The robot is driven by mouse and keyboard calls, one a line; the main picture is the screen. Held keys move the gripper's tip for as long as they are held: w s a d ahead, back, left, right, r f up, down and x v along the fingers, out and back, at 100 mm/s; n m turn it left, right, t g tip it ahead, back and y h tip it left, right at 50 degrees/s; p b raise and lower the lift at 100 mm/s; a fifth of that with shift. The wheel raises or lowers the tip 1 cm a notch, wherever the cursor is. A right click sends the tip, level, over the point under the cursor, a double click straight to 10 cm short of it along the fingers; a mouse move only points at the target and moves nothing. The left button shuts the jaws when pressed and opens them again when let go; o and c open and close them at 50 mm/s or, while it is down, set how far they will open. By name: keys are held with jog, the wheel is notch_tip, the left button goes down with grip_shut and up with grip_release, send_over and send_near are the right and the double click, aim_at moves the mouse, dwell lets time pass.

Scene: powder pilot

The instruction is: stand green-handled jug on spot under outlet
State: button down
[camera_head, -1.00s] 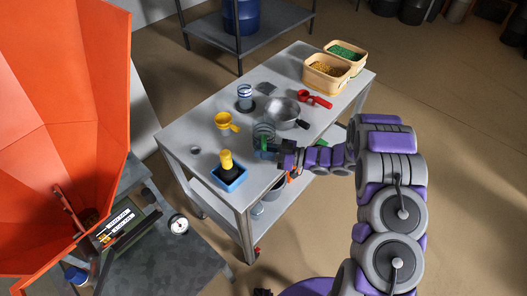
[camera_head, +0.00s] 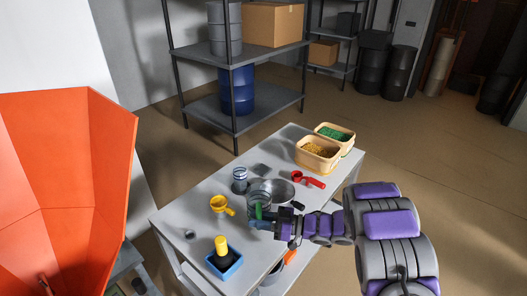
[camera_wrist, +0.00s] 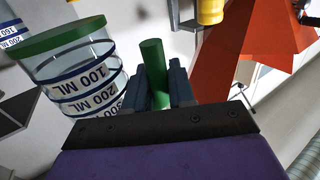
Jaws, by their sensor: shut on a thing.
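The green-handled jug (camera_wrist: 88,75) is a clear measuring jug with a green rim and dark blue bands marked in ML. My gripper (camera_wrist: 162,90) is shut on its green handle (camera_wrist: 154,66), with one dark finger on each side. In the head view the jug (camera_head: 262,199) is over the middle of the grey table, in front of the metal bowl; I cannot tell whether it touches the tabletop. My gripper (camera_head: 262,222) reaches it from the right. A large orange hopper (camera_head: 65,170) stands at the left. Its outlet and the spot are not visible.
On the table (camera_head: 185,262) are a yellow scoop (camera_head: 220,204), a blue tray (camera_head: 222,265) with a yellow-handled brush, a metal bowl (camera_head: 283,188), a red scoop (camera_head: 308,180), a striped cup (camera_head: 240,178) and two bins (camera_head: 318,160). A shelf (camera_head: 245,110) stands behind.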

aim_at(262, 190)
jog(key=w+r+m+t, duration=0.1)
jog(key=w+t, duration=0.1)
jog(key=w+r+m+t+h, duration=0.1)
jog(key=w+r+t, duration=0.1)
jog(key=w, duration=0.1)
jog(key=w+d+r+m+t+h, duration=0.1)
jog(key=w+m+t, duration=0.1)
jog(key=w, duration=0.1)
jog(key=shift+w+r, duration=0.2)
jog(key=shift+w, duration=0.05)
jog(key=w+d+r+m+t+h, duration=0.4)
jog(key=w+r+t, duration=0.1)
jog(key=w+r, duration=0.15)
jog(key=d+r+m+t+h, duration=0.4)
jog(key=d+r+m+h, duration=0.4)
jog(key=d+r+h, duration=0.3)
jog(key=s+f, duration=0.3)
jog(key=f, duration=0.5)
jog(key=s+d+f, duration=0.1)
jog(key=s+f, duration=0.3)
jog(key=f, duration=0.5)
jog(key=shift+h, duration=0.4)
